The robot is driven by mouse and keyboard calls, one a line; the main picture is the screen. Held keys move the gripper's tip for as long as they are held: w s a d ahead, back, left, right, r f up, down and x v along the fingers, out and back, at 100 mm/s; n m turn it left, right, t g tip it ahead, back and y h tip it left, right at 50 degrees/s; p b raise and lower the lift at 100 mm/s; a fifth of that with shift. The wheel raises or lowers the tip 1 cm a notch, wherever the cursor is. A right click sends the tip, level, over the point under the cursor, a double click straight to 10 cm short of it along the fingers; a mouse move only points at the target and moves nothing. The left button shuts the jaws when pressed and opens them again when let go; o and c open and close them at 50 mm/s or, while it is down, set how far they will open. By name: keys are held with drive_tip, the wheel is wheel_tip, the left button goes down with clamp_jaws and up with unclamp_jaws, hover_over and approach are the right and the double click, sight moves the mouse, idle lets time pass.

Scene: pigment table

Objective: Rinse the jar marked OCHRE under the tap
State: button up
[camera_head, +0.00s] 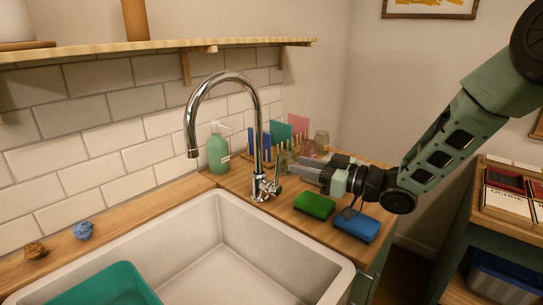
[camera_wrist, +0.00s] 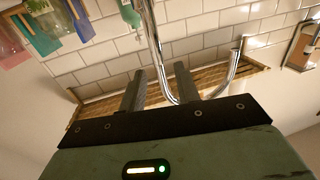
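The chrome tap (camera_head: 222,85) arches over the white sink (camera_head: 222,255), with a small lever (camera_head: 272,187) at its base. My gripper (camera_head: 300,168) is open above the wooden counter, right of the tap, pointing left towards it. In the wrist view my two fingers (camera_wrist: 158,90) stand apart with nothing held, and the tap (camera_wrist: 155,45) shows beyond them, upside down. Clear glass jars (camera_head: 321,140) stand by the rack behind my gripper, partly hidden. No OCHRE mark is readable on any of them.
A green soap bottle (camera_head: 218,150) and a rack of upright coloured boards (camera_head: 277,135) stand behind the tap. Green (camera_head: 315,205) and blue (camera_head: 356,228) sponges lie on the counter below my arm. A teal tub (camera_head: 105,285) sits in the sink; a wooden shelf (camera_head: 130,48) hangs above.

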drive_tip(key=p, duration=0.1)
hover_over(271, 184)
drive_tip(key=shift+c, duration=0.3)
clamp_jaws()
